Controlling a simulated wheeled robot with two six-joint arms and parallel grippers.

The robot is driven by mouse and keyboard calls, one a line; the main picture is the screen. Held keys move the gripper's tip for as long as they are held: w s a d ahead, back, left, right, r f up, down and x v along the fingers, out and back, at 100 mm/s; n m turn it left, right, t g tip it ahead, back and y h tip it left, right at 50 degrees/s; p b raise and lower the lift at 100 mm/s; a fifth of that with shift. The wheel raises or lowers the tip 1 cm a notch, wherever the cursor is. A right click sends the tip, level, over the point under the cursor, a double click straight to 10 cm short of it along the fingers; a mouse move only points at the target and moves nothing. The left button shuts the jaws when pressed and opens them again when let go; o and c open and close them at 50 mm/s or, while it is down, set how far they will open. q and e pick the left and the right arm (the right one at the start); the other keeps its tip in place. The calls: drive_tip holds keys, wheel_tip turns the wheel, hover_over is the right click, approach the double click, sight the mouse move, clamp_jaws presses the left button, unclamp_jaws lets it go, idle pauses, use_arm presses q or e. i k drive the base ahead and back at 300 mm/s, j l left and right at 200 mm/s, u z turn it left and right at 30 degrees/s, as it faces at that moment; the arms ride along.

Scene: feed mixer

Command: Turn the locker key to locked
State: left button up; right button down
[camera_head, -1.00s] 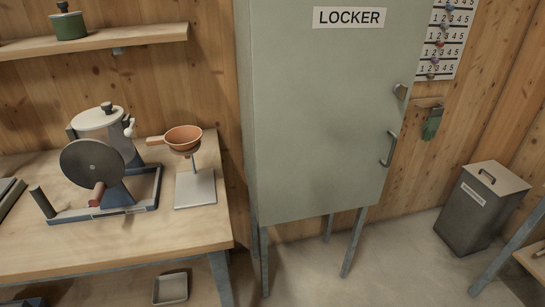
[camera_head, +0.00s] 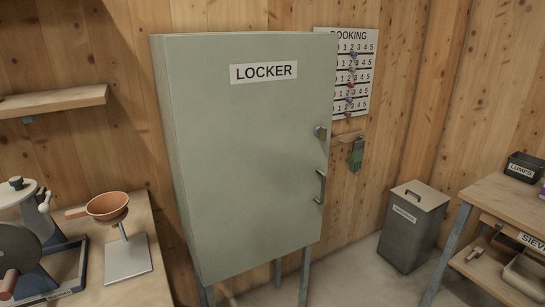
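The locker (camera_head: 245,165) is a tall grey-green cabinet on metal legs in the middle of the head view, with a LOCKER label. Its door looks closed. A small brass-coloured piece (camera_head: 320,132), which looks like the key or lock, is at the door's right edge. Its exact angle is too small to tell. A dark bar handle (camera_head: 320,187) is below it. Neither of my grippers is in view.
A bench with a hand-cranked machine (camera_head: 30,240) and an orange pan (camera_head: 107,206) on a stand is at left. A green item (camera_head: 356,154) hangs right of the locker. A lidded grey bin (camera_head: 410,228) and a table (camera_head: 500,200) are at right. Floor shows between locker and bin.

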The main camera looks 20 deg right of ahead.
sight(321, 131)
drive_tip(key=z, duration=0.9)
